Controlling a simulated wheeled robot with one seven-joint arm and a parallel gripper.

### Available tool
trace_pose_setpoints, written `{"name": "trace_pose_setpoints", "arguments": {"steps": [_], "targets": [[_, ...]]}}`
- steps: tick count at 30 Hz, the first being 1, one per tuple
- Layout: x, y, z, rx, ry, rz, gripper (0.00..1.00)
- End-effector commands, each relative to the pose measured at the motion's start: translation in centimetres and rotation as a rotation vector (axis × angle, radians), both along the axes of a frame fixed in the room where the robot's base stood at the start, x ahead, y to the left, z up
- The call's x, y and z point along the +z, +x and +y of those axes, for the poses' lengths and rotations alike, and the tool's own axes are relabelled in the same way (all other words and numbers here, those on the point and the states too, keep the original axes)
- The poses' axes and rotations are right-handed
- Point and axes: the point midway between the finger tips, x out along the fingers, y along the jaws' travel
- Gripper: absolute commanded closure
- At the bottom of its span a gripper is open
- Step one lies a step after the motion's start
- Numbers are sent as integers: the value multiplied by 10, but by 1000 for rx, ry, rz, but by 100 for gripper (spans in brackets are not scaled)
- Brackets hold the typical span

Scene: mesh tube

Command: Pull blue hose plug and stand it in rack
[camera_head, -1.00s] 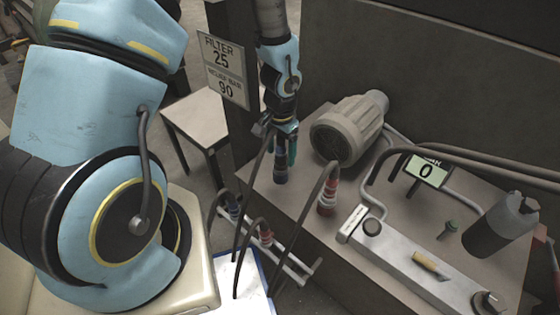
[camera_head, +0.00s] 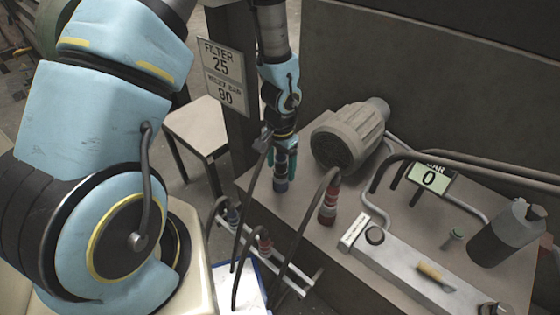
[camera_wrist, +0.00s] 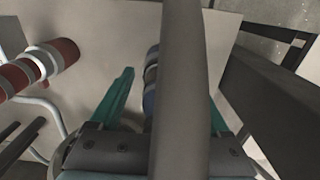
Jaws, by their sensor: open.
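A blue-banded hose plug (camera_head: 281,176) stands upright at the left end of the grey bench. My gripper (camera_head: 283,165) points down over it with open teal fingers. In the wrist view the blue plug (camera_wrist: 150,82) lies between the fingers (camera_wrist: 170,88), nearer the left one. A thick grey hose crosses in front and hides part of the plug and the right finger. I cannot tell whether a finger touches the plug.
A red-banded plug (camera_head: 328,205) with a hose stands right of the gripper. A filter sign (camera_head: 222,76) hangs on a post to the left.

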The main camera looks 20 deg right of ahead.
Motion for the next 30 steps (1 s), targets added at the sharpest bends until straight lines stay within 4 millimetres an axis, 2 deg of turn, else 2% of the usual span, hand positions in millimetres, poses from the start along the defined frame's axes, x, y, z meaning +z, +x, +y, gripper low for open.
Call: {"name": "trace_pose_setpoints", "arguments": {"steps": [24,25,30], "targets": [[0,0,0,2,0,0,20],[0,0,0,2,0,0,21],[0,0,0,1,0,0,40]]}}
